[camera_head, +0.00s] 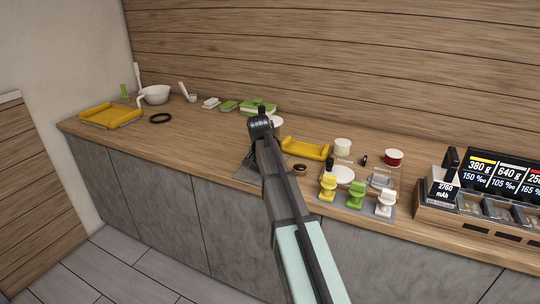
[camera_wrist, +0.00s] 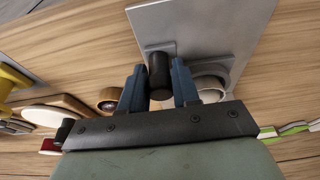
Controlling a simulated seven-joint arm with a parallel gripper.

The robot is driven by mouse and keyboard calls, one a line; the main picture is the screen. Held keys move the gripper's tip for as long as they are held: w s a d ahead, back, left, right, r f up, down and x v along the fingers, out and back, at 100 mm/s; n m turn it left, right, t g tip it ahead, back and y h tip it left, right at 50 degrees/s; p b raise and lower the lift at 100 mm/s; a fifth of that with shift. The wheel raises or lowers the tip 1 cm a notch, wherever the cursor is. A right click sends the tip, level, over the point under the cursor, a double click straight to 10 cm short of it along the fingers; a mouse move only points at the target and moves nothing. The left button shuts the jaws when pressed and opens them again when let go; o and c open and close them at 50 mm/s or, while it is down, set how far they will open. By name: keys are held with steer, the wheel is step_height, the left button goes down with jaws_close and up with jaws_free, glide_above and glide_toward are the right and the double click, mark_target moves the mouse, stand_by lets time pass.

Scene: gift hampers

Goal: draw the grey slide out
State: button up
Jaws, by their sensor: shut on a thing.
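The grey slide (camera_wrist: 205,28) is a flat grey plate with a short black handle (camera_wrist: 159,78) on its lower part in the wrist view. My gripper (camera_wrist: 158,70) has its two blue fingers closed on the handle, one on each side. In the head view, part of a grey plate (camera_head: 247,172) shows left of my arm at the counter's front edge. My arm hides the fingers and the handle there. A pale round ring (camera_wrist: 210,88) sits beside the right finger, by the plate's edge. I cannot tell if it touches the plate.
A yellow tray (camera_head: 306,149) and a small brown ring (camera_head: 300,170) are right of my arm. Green boxes (camera_head: 257,108) lie behind. The counter left of the plate (camera_head: 190,135) is clear.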

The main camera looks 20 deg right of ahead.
steer(key=shift+s+a, duration=1.2)
steer(key=o, duration=0.8)
steer(key=shift+r, duration=0.1)
step_height(320, 180, up, 7)
steer(key=shift+f, duration=0.1)
stand_by(0.3)
steer(key=v, duration=1.3)
steer(key=shift+r, duration=0.35)
